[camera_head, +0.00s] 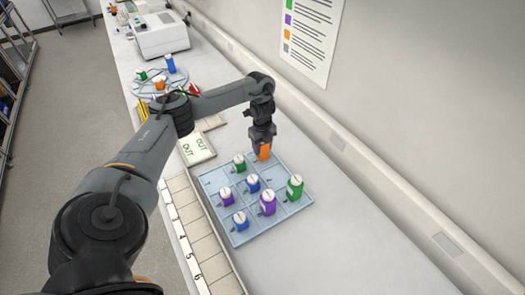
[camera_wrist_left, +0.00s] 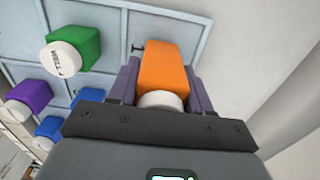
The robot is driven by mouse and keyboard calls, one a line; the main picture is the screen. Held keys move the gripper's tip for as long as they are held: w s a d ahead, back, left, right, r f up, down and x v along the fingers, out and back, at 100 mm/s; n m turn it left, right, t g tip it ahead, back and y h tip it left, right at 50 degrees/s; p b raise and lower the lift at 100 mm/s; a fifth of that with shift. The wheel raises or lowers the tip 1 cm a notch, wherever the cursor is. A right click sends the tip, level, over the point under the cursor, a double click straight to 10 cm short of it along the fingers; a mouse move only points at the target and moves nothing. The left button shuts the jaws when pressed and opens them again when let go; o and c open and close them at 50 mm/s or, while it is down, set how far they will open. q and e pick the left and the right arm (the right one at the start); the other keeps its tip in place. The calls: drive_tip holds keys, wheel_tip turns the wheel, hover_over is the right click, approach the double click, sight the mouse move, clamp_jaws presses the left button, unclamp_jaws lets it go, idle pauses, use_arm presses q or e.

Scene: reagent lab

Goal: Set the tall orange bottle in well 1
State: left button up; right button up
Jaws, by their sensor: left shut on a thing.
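My left gripper (camera_head: 263,146) is shut on the orange bottle (camera_head: 264,152), above the far corner of the blue-grey gridded tray (camera_head: 211,180). In the left wrist view the orange bottle (camera_wrist_left: 164,68) sits between the two fingers of the gripper (camera_wrist_left: 164,88), its white cap toward the camera. A printed "1" shows on the tray beside the bottle, partly hidden by it. I cannot tell whether the bottle's base touches the well floor. My right gripper is not in view.
The tray holds green bottles (camera_head: 295,187), purple bottles (camera_head: 268,203) and blue bottles (camera_head: 240,220). A numbered strip (camera_head: 194,232) runs along its left side, with an OUT pad (camera_head: 197,149) behind. A round carousel (camera_head: 147,87) with bottles stands farther back. The counter right of the tray is clear.

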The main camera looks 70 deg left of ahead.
use_arm(q)
drive_tip(key=shift+f, duration=0.35)
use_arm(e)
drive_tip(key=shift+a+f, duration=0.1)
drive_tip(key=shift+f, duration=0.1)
use_arm(q)
drive_tip(key=o, duration=1.1)
drive_tip(key=shift+c, duration=0.2)
drive_tip(key=shift+r+p, duration=0.3)
drive_tip(key=shift+r, duration=0.1)
wheel_tip(320, 180, up, 11)
drive_tip(key=p, duration=0.7)
drive_tip(key=shift+r+p, duration=0.2)
drive_tip(key=shift+p, duration=0.2)
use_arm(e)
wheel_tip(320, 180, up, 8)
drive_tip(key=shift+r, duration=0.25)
